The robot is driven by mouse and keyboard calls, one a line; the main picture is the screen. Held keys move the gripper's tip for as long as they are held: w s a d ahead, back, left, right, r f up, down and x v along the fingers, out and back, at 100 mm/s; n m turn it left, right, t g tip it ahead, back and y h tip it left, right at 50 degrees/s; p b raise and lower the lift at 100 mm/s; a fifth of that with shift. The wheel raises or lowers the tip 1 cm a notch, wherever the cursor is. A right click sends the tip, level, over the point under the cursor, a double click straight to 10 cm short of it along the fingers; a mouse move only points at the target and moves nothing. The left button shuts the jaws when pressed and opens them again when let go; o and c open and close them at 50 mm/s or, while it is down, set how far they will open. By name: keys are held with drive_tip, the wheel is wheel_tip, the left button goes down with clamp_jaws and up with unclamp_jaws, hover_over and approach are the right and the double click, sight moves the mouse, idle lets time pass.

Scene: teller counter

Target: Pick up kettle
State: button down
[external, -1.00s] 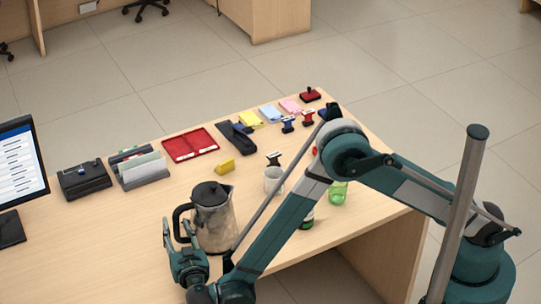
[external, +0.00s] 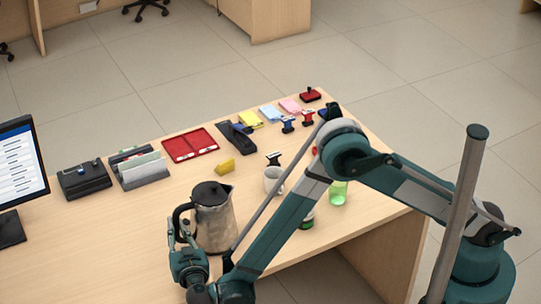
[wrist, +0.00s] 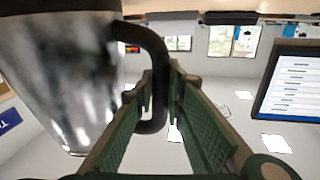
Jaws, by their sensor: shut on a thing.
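The kettle (external: 214,222) is a silver metal jug with a black lid and a black handle on its left side. It stands upright on the wooden counter, near the front edge. In the wrist view its shiny body (wrist: 65,75) fills the left, and the black handle (wrist: 155,75) runs down between the fingers. My gripper (external: 180,232) is at the handle side of the kettle, and its green fingers (wrist: 162,95) are shut on the handle. The kettle's base is partly hidden by my arm in the external view.
A monitor (external: 20,170) is at the far left. A red tray (external: 190,145) and a file holder (external: 142,172) lie behind.

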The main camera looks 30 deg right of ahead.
drive_tip(key=shift+r, duration=0.25)
drive_tip(key=shift+r+p, duration=1.25)
drive_tip(key=shift+r, duration=3.5)
